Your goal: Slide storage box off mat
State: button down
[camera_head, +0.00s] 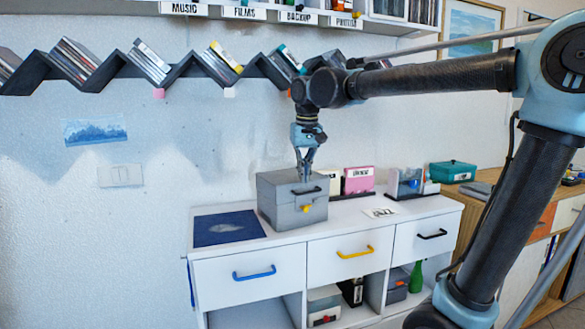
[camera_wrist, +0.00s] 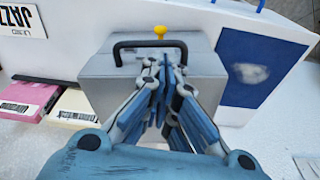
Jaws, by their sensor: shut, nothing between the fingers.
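The grey storage box (camera_head: 290,204) stands upright on the white cabinet top, with a black handle and a yellow knob on its front. In the wrist view the box (camera_wrist: 100,72) is below my gripper. The dark blue mat (camera_head: 222,229) lies flat at the left of the box, and in the wrist view the mat (camera_wrist: 262,72) is at its right. The box is at the mat's edge; whether it overlaps the mat I cannot tell. My gripper (camera_head: 305,178) is shut and empty, pointing down at the box top. In the wrist view its fingertips (camera_wrist: 172,72) hide part of the lid.
Pink and white disc cases (camera_head: 358,180) stand behind the box's right side. A JAZZ label card (camera_head: 380,212) lies on the cabinet top. A teal box (camera_head: 453,172) is on the wooden cabinet at right. A zigzag shelf (camera_head: 110,75) hangs on the wall.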

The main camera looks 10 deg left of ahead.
aim_at(293, 175)
jog(key=w+a, duration=0.2)
jog(key=w, duration=0.1)
jog(key=w+a, duration=0.2)
jog(key=w, duration=0.2)
jog(key=w+a, duration=0.2)
jog(key=w, duration=0.1)
jog(key=shift+w+a+r, duration=0.1)
jog(key=shift+w+r, duration=0.05)
jog(key=shift+w, duration=0.15)
jog(key=shift+f, duration=0.8)
jog(key=shift+s, duration=0.1)
jog(key=shift+s, duration=0.1)
jog(key=shift+s+d+f, duration=0.1)
jog(key=shift+s+d, duration=0.45)
jog(key=shift+s, duration=0.35)
